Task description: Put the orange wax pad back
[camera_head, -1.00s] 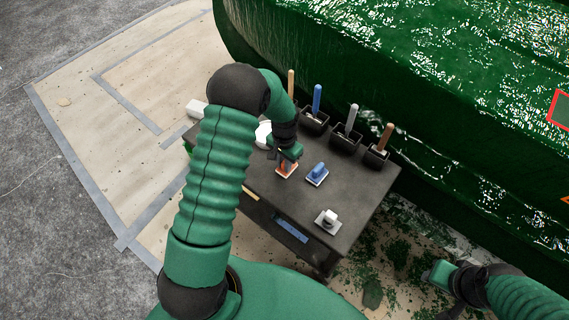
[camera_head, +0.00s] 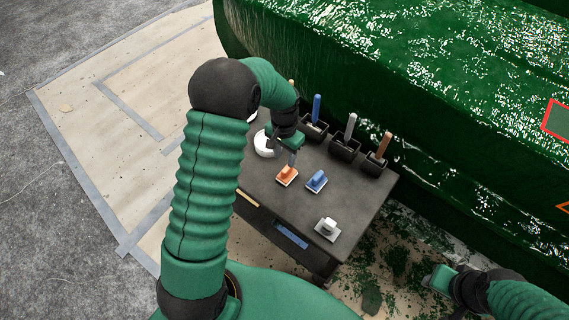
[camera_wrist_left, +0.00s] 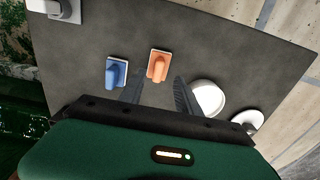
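The orange wax pad (camera_head: 287,176) lies flat on the dark table, left of a blue pad (camera_head: 316,181). My left gripper (camera_head: 292,156) is above and behind the orange pad, apart from it. In the left wrist view its two fingers are spread with nothing between them, and the orange pad (camera_wrist_left: 158,66) lies beyond their tips on the bare tabletop. The blue pad (camera_wrist_left: 116,72) is left of it there. My right gripper (camera_head: 440,278) is off the table at the lower right; its fingers are too small to read.
A white-grey pad (camera_head: 328,228) sits near the table's (camera_head: 290,210) front corner. Dark holders (camera_head: 345,148) with upright handles line the back edge. A white bowl (camera_head: 264,145) stands left of the gripper. The green hull (camera_head: 400,60) rises behind.

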